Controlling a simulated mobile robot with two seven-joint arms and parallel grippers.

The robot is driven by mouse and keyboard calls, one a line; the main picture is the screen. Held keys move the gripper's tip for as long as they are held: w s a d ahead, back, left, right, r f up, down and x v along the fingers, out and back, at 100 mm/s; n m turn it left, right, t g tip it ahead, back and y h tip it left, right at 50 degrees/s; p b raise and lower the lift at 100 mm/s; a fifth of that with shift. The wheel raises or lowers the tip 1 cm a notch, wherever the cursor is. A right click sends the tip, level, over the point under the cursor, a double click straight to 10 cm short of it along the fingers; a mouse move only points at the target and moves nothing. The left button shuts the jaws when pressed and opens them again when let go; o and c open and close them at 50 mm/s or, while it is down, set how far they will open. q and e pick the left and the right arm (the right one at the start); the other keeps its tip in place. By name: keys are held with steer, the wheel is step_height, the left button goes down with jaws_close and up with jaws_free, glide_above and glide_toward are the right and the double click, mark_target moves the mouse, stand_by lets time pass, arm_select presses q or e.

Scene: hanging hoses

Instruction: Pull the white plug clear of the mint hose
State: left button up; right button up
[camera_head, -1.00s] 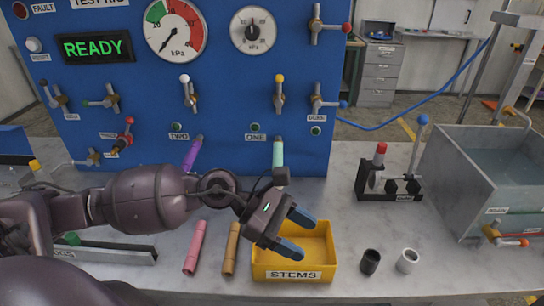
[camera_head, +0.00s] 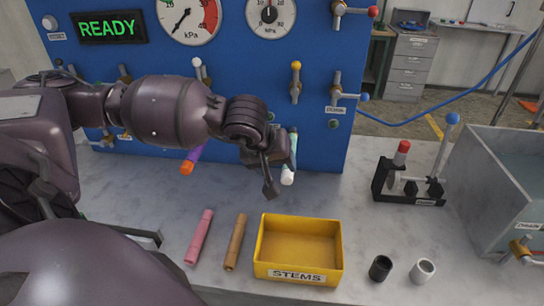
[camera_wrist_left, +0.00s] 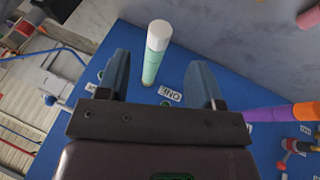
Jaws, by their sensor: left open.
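The mint hose (camera_head: 293,142) sticks out of the blue panel by the ONE label, with the white plug (camera_head: 287,177) in its free end. In the left wrist view the white plug (camera_wrist_left: 159,33) caps the mint hose (camera_wrist_left: 152,66), which lies between my two spread fingers. My left gripper (camera_head: 277,180) is open and close beside the hose end; neither finger visibly touches the plug. In the head view my gripper hides part of the hose. My right gripper is not in view.
A purple hose (camera_head: 190,160) with an orange end hangs left of the mint one. Below are a yellow STEMS box (camera_head: 335,240), a pink tube (camera_head: 199,237), a brown tube (camera_head: 235,242), and a black cup (camera_head: 381,268) and white cup (camera_head: 422,271). A black stand (camera_head: 408,190) is at right.

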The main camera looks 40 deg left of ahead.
mark_target(285, 179)
arm_select(q)
steer(key=x, duration=0.6)
steer(key=shift+f, duration=0.25)
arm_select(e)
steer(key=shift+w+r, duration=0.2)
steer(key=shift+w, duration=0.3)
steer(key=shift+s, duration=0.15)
arm_select(q)
steer(key=c, duration=1)
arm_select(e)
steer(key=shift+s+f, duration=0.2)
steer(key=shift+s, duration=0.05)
arm_select(q)
steer(key=shift+s+d, duration=0.15)
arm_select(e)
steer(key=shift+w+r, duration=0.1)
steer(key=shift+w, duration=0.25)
arm_select(q)
steer(key=shift+s, duration=0.15)
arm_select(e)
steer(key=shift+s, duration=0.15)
arm_select(q)
steer(key=shift+s+d, duration=0.1)
steer(key=shift+d, duration=0.05)
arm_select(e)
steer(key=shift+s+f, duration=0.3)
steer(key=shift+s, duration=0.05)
